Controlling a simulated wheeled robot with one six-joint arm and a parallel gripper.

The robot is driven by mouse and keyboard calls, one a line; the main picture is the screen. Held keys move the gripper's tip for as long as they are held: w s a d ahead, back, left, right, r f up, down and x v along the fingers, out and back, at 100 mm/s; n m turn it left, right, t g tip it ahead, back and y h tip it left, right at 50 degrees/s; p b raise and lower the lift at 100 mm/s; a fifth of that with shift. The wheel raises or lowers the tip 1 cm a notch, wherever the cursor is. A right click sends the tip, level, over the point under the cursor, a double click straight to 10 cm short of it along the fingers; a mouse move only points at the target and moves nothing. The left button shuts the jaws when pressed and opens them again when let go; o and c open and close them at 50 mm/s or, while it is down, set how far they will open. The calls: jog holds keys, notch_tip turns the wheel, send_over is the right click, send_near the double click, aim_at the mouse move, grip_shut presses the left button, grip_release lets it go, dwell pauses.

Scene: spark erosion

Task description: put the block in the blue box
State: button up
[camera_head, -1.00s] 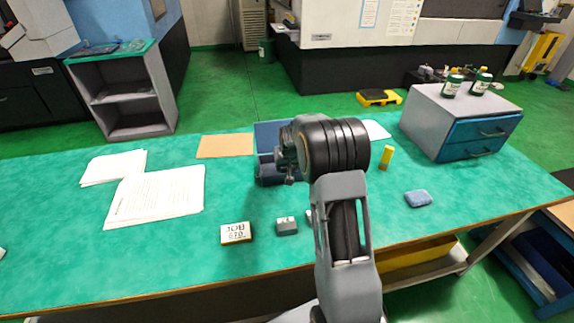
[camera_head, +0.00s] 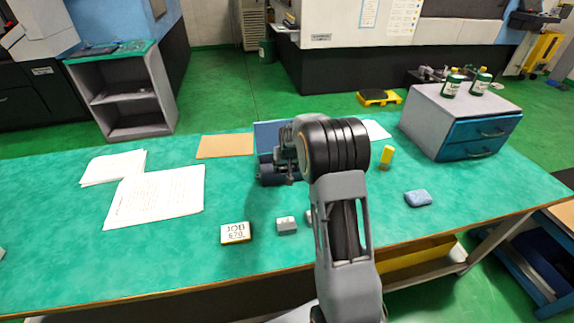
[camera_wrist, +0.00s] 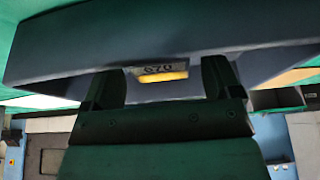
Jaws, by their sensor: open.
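The blue box (camera_head: 267,132) stands at the middle back of the table, partly hidden behind my arm. Its blue-grey wall (camera_wrist: 90,40) fills the upper part of the wrist view. My gripper (camera_head: 284,170) is at the box, mostly hidden by my wrist in the head view. In the wrist view its two dark fingers (camera_wrist: 162,85) stand apart. Between them shows a small pale piece with digits and a yellow strip (camera_wrist: 163,73); I cannot tell whether it is loose or on the box. A small grey block (camera_head: 287,224) lies on the table in front of the box.
A JOB 670 plate (camera_head: 235,233) lies left of the grey block. Another grey piece (camera_head: 308,216) is partly hidden by my arm. A yellow piece (camera_head: 386,157), a blue pad (camera_head: 418,198) and a drawer unit (camera_head: 425,118) are to the right. Papers (camera_head: 155,197) lie left.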

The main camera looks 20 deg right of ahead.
jog(key=d+v, duration=0.1)
jog(key=v, duration=1)
jog(key=s+a+n, duration=0.1)
jog(key=s+a, duration=0.5)
jog(key=s, duration=0.6)
jog(key=s+a+r+n+g+y, duration=0.1)
jog(key=s+a, duration=0.5)
jog(key=s, duration=0.7)
jog(key=shift+s+a+r, duration=0.25)
jog(key=shift+r, duration=0.05)
